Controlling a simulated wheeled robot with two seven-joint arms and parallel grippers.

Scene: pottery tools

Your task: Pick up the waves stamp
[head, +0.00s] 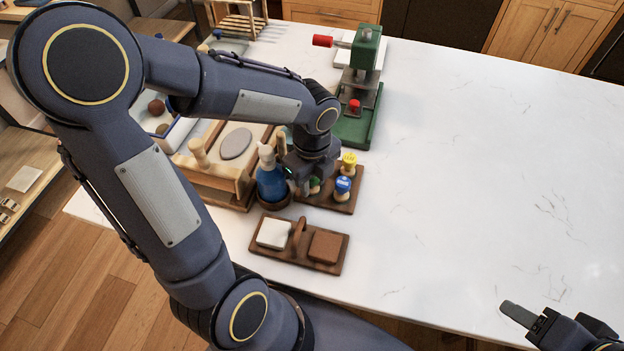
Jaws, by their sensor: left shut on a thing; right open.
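A small wooden stamp tray (338,205) stands near the middle of the counter. It holds a yellow-topped stamp (349,162) and a blue-topped stamp (343,186), both upright. A green-topped stamp (314,186) shows partly beside my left gripper (306,188). My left gripper is low over the tray's left part and appears shut on the green stamp; its fingers and the lower part of that stamp are mostly hidden. Which stamp bears waves cannot be told. My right gripper (556,320) is open and empty at the lower right, away from the tray.
A blue bottle (270,182) stands close on the left of my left gripper. A wooden holder (326,247) with a white and a brown block lies in front. A green press (362,85) stands behind, and a wooden frame (213,192) at left. The counter's right side is clear.

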